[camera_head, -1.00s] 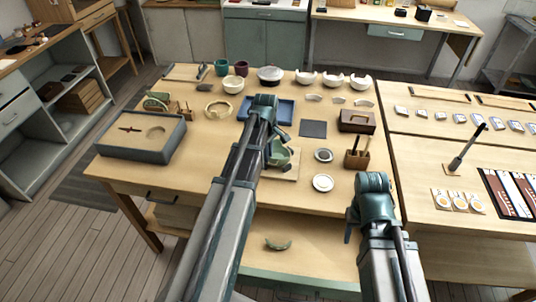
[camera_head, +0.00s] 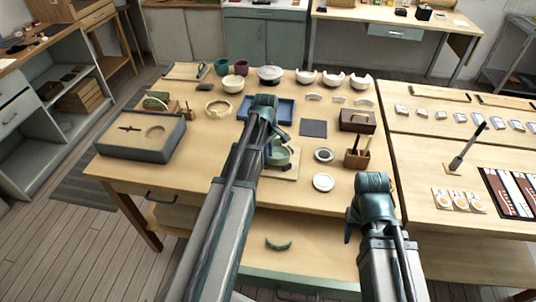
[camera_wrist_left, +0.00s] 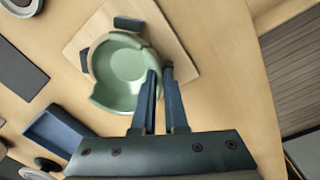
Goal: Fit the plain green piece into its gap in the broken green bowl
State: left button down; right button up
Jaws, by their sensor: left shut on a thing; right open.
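The broken green bowl (camera_wrist_left: 118,72) sits on a light wooden board (camera_wrist_left: 172,28) between dark pads. It also shows in the head view (camera_head: 284,156), partly behind my left arm. My left gripper (camera_wrist_left: 160,78) is shut at the bowl's right rim in the wrist view. The plain green piece (camera_wrist_left: 154,62) is between its fingertips, mostly hidden by them, at the rim. I cannot tell whether it is fully seated. In the head view my left gripper (camera_head: 271,148) is largely hidden by its arm. My right gripper (camera_head: 352,222) is open and empty near the table's front edge.
A blue tray (camera_head: 284,110) and a dark mat (camera_head: 313,128) lie behind the bowl. Small round dishes (camera_head: 323,182) and a wooden tool holder (camera_head: 356,159) stand to its right. Another curved green piece (camera_head: 278,244) lies on the lower surface in front.

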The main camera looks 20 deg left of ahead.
dwell(0.3)
pick_arm(q)
jog(key=shift+c, duration=2)
grip_release()
jog(key=shift+r+p, duration=3)
jog(key=shift+p, duration=0.05)
jog(key=s+d+m+y, duration=0.1)
jog(key=s+d+m, duration=1.7)
jog(key=d, duration=0.5)
jog(key=shift+s+d+m+g, duration=0.2)
jog(key=shift+s+m+g, duration=0.2)
jog(key=shift+s, duration=0.15)
